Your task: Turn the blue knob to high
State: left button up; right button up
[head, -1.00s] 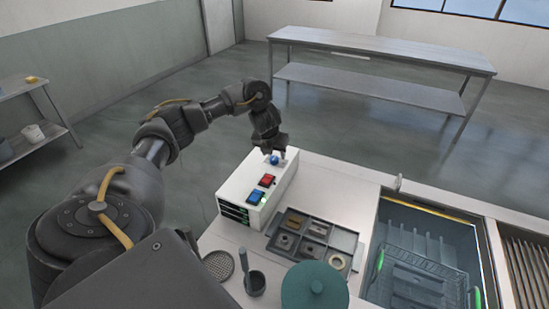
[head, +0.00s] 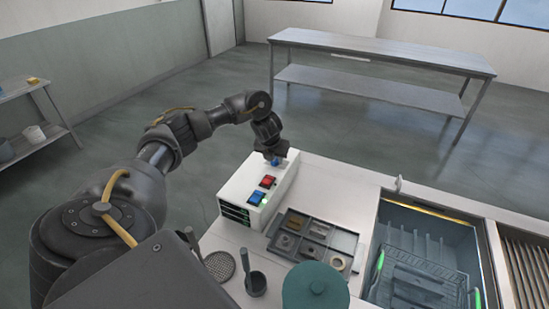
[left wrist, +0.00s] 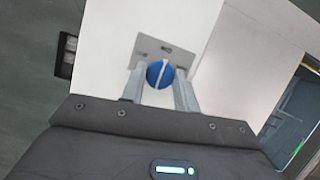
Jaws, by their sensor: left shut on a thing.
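The blue knob (left wrist: 154,74) sits on a small grey plate (left wrist: 178,53) on the top face of the white control box (head: 236,182). A pale line runs across the knob's face, close to upright in the left wrist view. My left gripper (left wrist: 158,82) is shut on the knob, with one finger on each side of it. In the head view the left gripper (head: 275,157) points down at the far end of the box and hides much of the knob. I cannot read any marks on the plate. My right gripper is not in view.
A red switch (head: 267,181) and a blue switch (head: 256,197) sit on the box nearer to me. A compartment tray (head: 291,249), a teal lid (head: 315,290) and a tank with a basket (head: 420,270) stand to the right.

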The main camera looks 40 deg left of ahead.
pick_arm(q)
jog(key=shift+a+f+m+t+h+b, duration=0.15)
jog(key=shift+m+h+b, duration=0.1)
jog(key=shift+m+b, duration=0.65)
jog(key=shift+f+m+t+h+b, duration=0.15)
jog(key=shift+m+h+b, duration=0.1)
jog(key=shift+m+b, duration=0.65)
jog(key=m+b, duration=0.1)
jog(key=m+h+b, duration=0.1)
jog(key=m, duration=0.1)
jog(key=shift+r+h+b, duration=0.2)
jog(key=shift+h+b, duration=0.1)
jog(key=shift+b, duration=0.1)
jog(key=m, duration=0.2)
jog(key=shift+a+r+m+h+b, duration=0.1)
jog(key=shift+a+m+h+b, duration=0.05)
jog(key=shift+m+h+b, duration=0.2)
jog(key=shift+m+g+h, duration=0.4)
jog(key=shift+m+h, duration=0.15)
jog(key=shift+m, duration=0.8)
jog(key=o, duration=1)
jog(key=shift+c, duration=0.2)
jog(key=shift+r, duration=0.1)
jog(key=p+v, duration=0.2)
jog(key=v, duration=0.8)
jog(key=shift+r, duration=0.3)
jog(key=shift+a, duration=0.15)
